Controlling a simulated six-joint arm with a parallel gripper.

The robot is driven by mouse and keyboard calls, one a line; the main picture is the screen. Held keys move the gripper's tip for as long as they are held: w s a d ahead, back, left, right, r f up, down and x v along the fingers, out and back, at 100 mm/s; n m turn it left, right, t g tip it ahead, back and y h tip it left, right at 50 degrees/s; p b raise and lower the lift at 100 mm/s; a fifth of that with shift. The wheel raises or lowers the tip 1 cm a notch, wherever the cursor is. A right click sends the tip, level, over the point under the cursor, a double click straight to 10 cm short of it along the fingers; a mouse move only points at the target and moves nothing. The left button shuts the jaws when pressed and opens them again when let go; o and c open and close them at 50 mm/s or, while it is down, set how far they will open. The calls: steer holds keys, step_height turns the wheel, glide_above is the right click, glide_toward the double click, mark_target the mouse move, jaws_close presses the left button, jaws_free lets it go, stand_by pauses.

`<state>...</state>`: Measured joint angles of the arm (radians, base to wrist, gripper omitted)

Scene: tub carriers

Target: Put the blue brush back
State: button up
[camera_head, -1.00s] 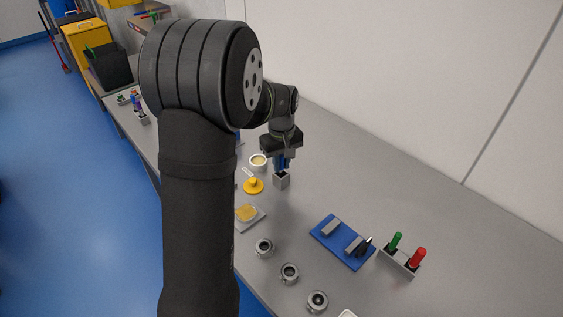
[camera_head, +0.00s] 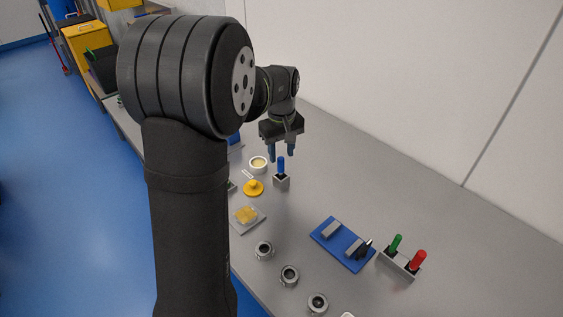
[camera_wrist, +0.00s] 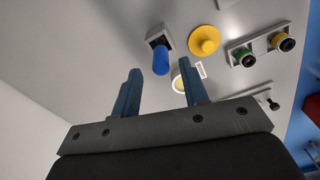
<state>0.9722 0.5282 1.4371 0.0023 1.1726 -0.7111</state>
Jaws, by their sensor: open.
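The blue brush (camera_head: 281,164) stands upright in a small grey square holder (camera_head: 281,182) on the bench. Only its blue handle shows above the holder's rim. My gripper (camera_head: 279,153) is open and empty, above and just behind the brush, clear of the handle.
A white cup (camera_head: 258,163) and a yellow knobbed disc (camera_head: 253,187) stand close left of the holder. A blue plate with grey blocks (camera_head: 326,238) and a rack with green and red handles (camera_head: 399,263) are at front right. Bench right of the holder is clear.

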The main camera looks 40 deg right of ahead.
mark_target(281, 159)
step_height(281, 159, up, 7)
steer(key=shift+f, duration=0.1)
steer(key=shift+f, duration=0.1)
stand_by(0.3)
step_height(281, 159, down, 13)
steer(key=shift+r, duration=2.4)
